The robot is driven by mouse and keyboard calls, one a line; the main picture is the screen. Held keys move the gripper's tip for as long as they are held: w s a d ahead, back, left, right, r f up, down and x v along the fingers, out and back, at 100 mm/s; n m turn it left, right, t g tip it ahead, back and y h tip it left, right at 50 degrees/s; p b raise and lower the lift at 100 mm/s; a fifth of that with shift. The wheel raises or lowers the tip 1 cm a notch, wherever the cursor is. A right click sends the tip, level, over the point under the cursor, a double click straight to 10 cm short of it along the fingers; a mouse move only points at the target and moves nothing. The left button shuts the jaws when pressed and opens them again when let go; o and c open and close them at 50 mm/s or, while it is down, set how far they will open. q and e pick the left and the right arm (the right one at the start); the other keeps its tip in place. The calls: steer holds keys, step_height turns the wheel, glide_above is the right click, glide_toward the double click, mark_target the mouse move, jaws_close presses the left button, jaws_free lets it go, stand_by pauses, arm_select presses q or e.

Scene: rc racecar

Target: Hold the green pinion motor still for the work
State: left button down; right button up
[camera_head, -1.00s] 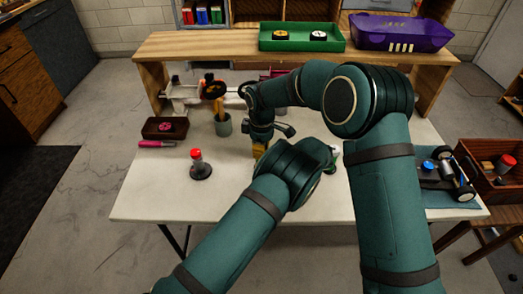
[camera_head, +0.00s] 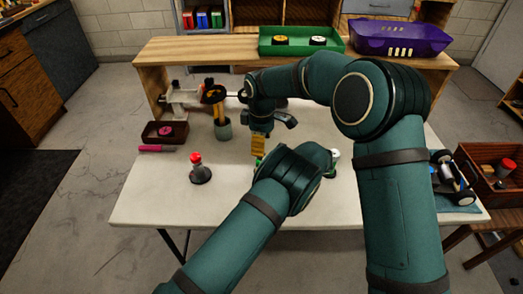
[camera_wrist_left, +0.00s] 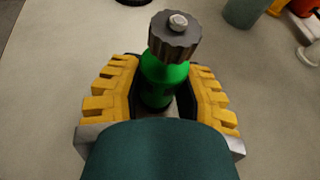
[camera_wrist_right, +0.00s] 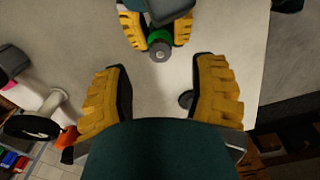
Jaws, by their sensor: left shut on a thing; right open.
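The green pinion motor (camera_wrist_left: 163,78) stands upright between the yellow fingers of my left gripper (camera_wrist_left: 160,88), which is shut around its green body. Its grey toothed pinion (camera_wrist_left: 175,35) sticks up above the fingers. In the right wrist view the motor (camera_wrist_right: 159,37) shows at the top, between the left fingers. My right gripper (camera_wrist_right: 160,72) is open and empty, apart from the motor. In the head view the right fingers (camera_head: 258,146) show above the table, while my left wrist hides the left fingers and most of the motor.
On the white table (camera_head: 150,208) are a red-topped grey stand (camera_head: 200,172), a dark tray (camera_head: 163,132), a pink marker (camera_head: 157,149) and a cup (camera_head: 222,129). A partly hidden car (camera_head: 455,172) lies right. Behind, a raised shelf carries a green tray (camera_head: 300,48) and purple basket (camera_head: 400,40).

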arm_select(q)
steer(key=shift+f, duration=0.1)
arm_select(e)
step_height(320, 180, up, 8)
steer(key=shift+f, duration=0.25)
arm_select(q)
steer(key=c, duration=0.6)
jaws_free()
steer(key=v, duration=1.2)
